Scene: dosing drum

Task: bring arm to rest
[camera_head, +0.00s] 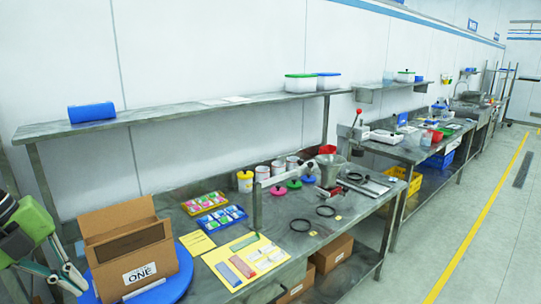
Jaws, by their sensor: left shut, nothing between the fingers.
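My left gripper (72,281) is at the lower left edge of the view, beside the left side of an open cardboard box (135,262). Its green and dark body shows, with its fingers pointing down and right; it is shut and holds nothing. Whether the fingers touch the box cannot be told. The box stands upright with raised flaps and a white label reading "ONE", on a round blue surface (181,281). My right gripper is not in view.
A shelf (170,115) hangs above.

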